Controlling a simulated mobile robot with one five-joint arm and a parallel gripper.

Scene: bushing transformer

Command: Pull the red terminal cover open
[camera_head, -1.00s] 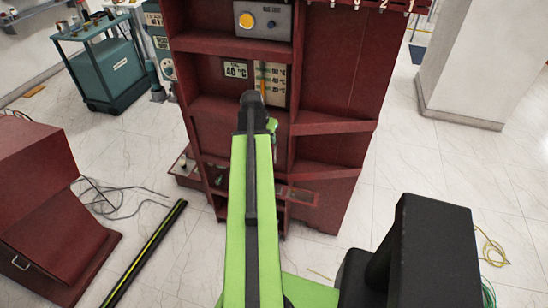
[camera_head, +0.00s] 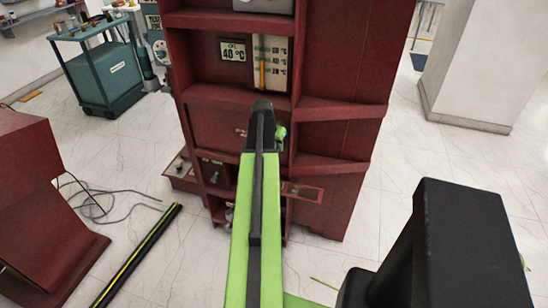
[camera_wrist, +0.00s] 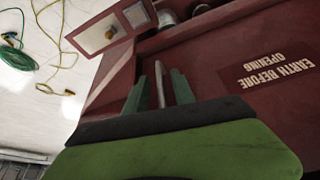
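The red terminal cover (camera_wrist: 255,85) fills the right of the wrist view, with the pale words "EARTH BEFORE OPENING" upside down on it. In the head view, part of the red cover (camera_head: 212,122) shows left of my arm, below the shelf with the gauges. My gripper (camera_wrist: 162,80) is at the cover's front, its two green fingers apart. A thin grey bar (camera_wrist: 160,86), which looks like a handle, stands between them. Narrow gaps show on both sides of it. Whether the fingertips touch anything is hidden. In the head view, my arm hides most of the gripper.
Below the cover, the red cabinet has open compartments and a small tray jutting out at right (camera_head: 302,192). A red unit (camera_head: 40,190) and a black-yellow bar (camera_head: 140,255) are at left. A teal cart (camera_head: 105,75) stands behind. The floor right of the cabinet is clear up to a white pillar (camera_head: 470,75).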

